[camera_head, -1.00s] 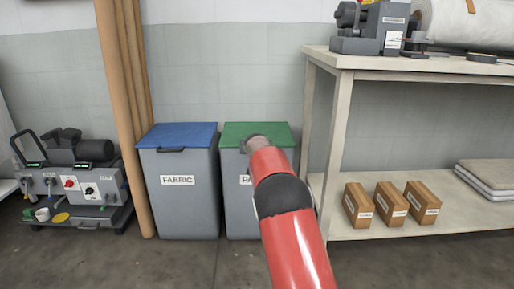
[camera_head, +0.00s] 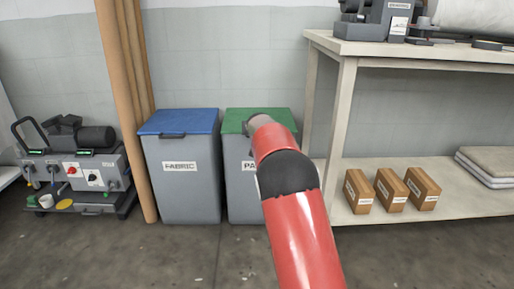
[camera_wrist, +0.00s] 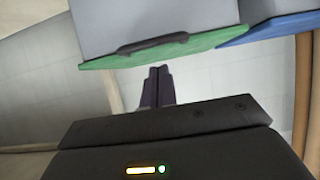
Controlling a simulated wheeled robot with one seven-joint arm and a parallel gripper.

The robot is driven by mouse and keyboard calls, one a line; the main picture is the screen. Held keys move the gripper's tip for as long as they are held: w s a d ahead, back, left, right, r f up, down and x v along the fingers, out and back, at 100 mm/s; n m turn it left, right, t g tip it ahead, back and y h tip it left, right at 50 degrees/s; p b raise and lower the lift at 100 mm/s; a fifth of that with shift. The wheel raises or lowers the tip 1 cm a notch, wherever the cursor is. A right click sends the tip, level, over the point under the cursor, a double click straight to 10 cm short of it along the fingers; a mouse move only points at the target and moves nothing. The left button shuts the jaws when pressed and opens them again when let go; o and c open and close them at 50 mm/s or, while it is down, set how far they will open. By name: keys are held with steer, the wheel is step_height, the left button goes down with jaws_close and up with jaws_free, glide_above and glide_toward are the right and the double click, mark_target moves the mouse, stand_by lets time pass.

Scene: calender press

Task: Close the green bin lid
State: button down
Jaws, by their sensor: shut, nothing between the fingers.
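The green lid (camera_head: 240,117) lies flat on top of the grey right-hand bin (camera_head: 240,198) in the head view, with no visible gap. My red arm covers the right part of this bin and part of the lid's front edge. In the wrist view, which looks upside down, the green lid (camera_wrist: 190,46) shows with its dark handle (camera_wrist: 152,44) at the front edge. My gripper (camera_wrist: 157,72) is shut and empty, its fingertips close to the lid edge near the handle. I cannot tell whether they touch it. The gripper's fingers are hidden in the head view.
A grey fabric bin with a blue lid (camera_head: 178,122) stands just left. Brown rolls (camera_head: 130,110) lean beside it, with a machine cart (camera_head: 75,170) farther left. A workbench (camera_head: 345,120) with several boxes on its lower shelf stands right. The floor in front is clear.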

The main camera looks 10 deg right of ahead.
steer(key=s+a+f+b, duration=0.1)
steer(key=s+f, duration=0.3)
steer(key=s, duration=0.3)
steer(key=s+r+g+y+p, duration=0.15)
steer(key=s+r, duration=0.25)
steer(key=s, duration=0.4)
steer(key=s+r+g+p, duration=0.1)
steer(key=s+r+p, duration=0.2)
steer(key=s+r, duration=0.35)
steer(key=s+r+g+p, duration=0.1)
steer(key=s+r+p, duration=0.1)
steer(key=s, duration=0.8)
steer(key=s+a+n+g+p, duration=0.1)
steer(key=s+a+p, duration=0.1)
steer(key=s, duration=1.1)
steer(key=s+a+n+g+p, duration=0.1)
steer(key=s+g+p, duration=0.1)
steer(key=s, duration=1.1)
steer(key=shift+a+r+y+p, duration=0.4)
steer(key=shift+y+p, duration=0.05)
steer(key=shift+p, duration=0.2)
